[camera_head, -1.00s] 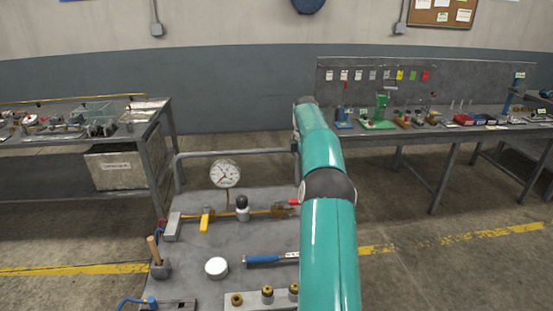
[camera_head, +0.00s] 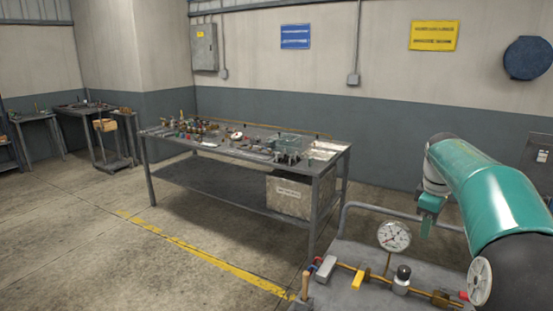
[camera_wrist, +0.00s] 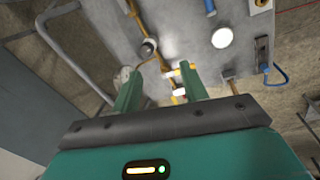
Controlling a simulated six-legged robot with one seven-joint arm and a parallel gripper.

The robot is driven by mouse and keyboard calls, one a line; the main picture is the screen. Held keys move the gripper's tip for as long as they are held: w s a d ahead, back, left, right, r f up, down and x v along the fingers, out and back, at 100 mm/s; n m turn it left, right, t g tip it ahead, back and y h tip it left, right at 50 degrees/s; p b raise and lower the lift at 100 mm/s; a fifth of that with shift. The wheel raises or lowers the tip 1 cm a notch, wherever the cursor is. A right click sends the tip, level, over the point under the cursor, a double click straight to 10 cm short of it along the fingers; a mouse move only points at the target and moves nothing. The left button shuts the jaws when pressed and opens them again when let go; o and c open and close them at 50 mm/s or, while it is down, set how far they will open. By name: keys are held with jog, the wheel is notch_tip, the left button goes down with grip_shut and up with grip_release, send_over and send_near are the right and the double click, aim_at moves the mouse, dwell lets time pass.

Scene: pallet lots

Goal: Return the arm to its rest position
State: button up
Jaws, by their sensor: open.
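My arm (camera_head: 485,190) is teal and bent, at the right of the head view.
The cart carries a pressure gauge (camera_head: 394,236), a yellow valve handle (camera_head: 358,279), a black knob (camera_head: 403,272) and a wooden-handled tool (camera_head: 305,284). A long workbench (camera_head: 335,150) full of small parts stands left of it, with a box (camera_head: 290,195) below. The floor at left is open.

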jog(key=s+a+r+m+t, duration=0.1)
jog(key=s+a+r+m, duration=0.1)
jog(key=s+a, duration=0.55)
jog(key=s+a+r+m+t, duration=0.15)
jog(key=s+a, duration=0.35)
jog(key=a, duration=0.5)
jog(key=s+a+f+m+t, duration=0.1)
jog(key=s+a+f+m, duration=0.1)
jog(key=s+a+f, duration=0.2)
jog(key=s+a+f+m+y, duration=0.1)
jog(key=s+a+f, duration=0.3)
jog(key=s, duration=0.7)
jog(key=shift+s+a+f+m+t, duration=0.2)
jog(key=shift+s+a+m+t, duration=0.15)
jog(key=shift+a+m, duration=0.45)
